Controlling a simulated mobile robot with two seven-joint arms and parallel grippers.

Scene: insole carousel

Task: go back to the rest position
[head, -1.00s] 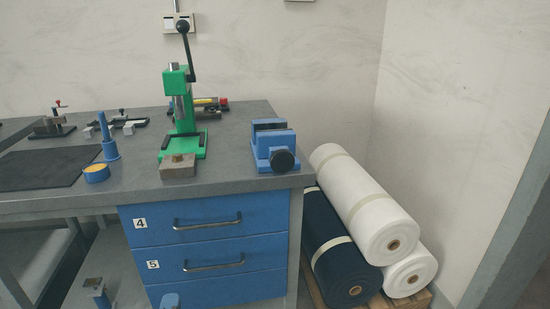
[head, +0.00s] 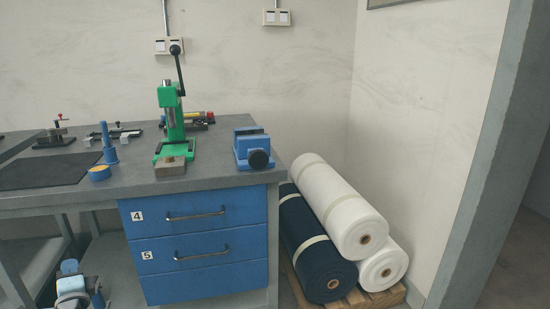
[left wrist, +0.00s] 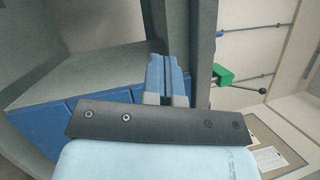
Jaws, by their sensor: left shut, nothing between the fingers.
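My left gripper (head: 76,287) shows at the bottom left of the head view, low in front of the workbench, below its top. In the left wrist view the two blue fingers of my left gripper (left wrist: 166,76) lie together, shut and with nothing between them. My right gripper is in neither view.
The grey workbench (head: 215,184) carries a green press (head: 173,115), a blue vise (head: 252,147), a dark mat (head: 45,171) and small fixtures. Blue drawers (head: 200,245) are shut. White rolls (head: 340,208) and a navy roll (head: 312,243) lie on a wooden pallet (head: 385,298) at the right.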

